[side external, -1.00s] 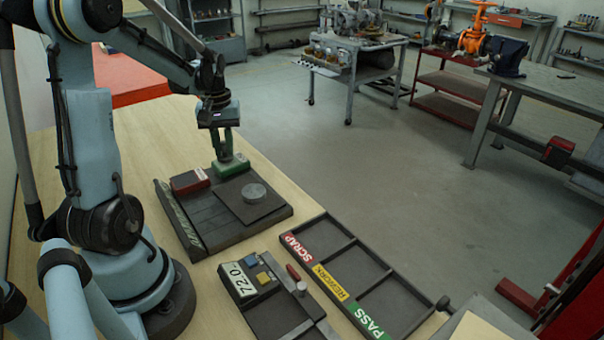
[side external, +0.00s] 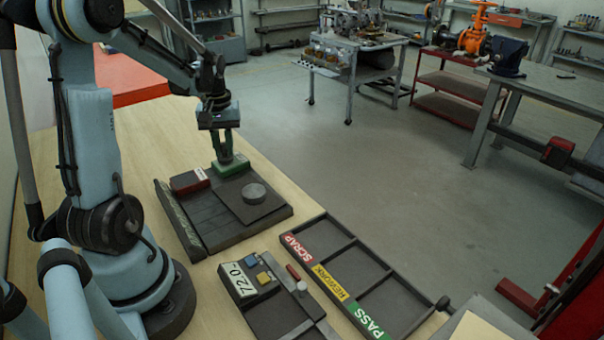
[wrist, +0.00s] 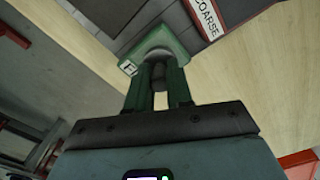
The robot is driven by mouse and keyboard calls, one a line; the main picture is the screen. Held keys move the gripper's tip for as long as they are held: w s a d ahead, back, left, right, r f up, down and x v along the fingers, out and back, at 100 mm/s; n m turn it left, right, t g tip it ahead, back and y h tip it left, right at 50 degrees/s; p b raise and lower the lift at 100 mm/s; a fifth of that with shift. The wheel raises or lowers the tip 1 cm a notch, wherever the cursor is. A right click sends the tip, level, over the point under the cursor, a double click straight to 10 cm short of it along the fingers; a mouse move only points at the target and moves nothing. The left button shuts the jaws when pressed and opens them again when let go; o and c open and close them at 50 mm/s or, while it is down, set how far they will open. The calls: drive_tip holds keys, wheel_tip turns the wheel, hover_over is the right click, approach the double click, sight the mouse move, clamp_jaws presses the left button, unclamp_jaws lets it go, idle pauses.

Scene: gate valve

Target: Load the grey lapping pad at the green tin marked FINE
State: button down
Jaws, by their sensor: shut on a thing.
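The green tin (side external: 231,166) stands at the back of the dark work board in the side view. It shows below my fingers in the wrist view (wrist: 172,44), with only the start of its white label in sight. My gripper (side external: 226,157) is over the tin, pointing down. In the wrist view my gripper (wrist: 158,82) is shut on the grey lapping pad (wrist: 156,72), a small dark grey piece between the green fingers. The pad is at the tin's open top; whether it touches the contents I cannot tell.
A red tin (side external: 189,181) marked COARSE stands left of the green tin. A round grey disc (side external: 254,192) lies on a dark plate (side external: 236,208) in front. A tray (side external: 352,262) marked SCRAP, REWORK and PASS and a gauge block (side external: 240,280) reading 72.0 lie nearer.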

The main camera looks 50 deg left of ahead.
sight(223, 143)
drive_tip(key=shift+f, duration=0.45)
idle(1.1)
drive_tip(key=shift+r, duration=3.55)
drive_tip(key=w+d+r+m, duration=0.1)
drive_tip(key=d+m, duration=0.3)
drive_tip(key=d, duration=0.4)
drive_tip(key=w+d+r+m, duration=0.2)
drive_tip(key=d+m, duration=0.2)
drive_tip(key=d, duration=0.5)
drive_tip(key=w+d+r+m, duration=0.2)
drive_tip(key=d+m, duration=0.2)
drive_tip(key=d, duration=0.5)
drive_tip(key=shift+w+d+r, duration=0.25)
drive_tip(key=shift+w, duration=0.1)
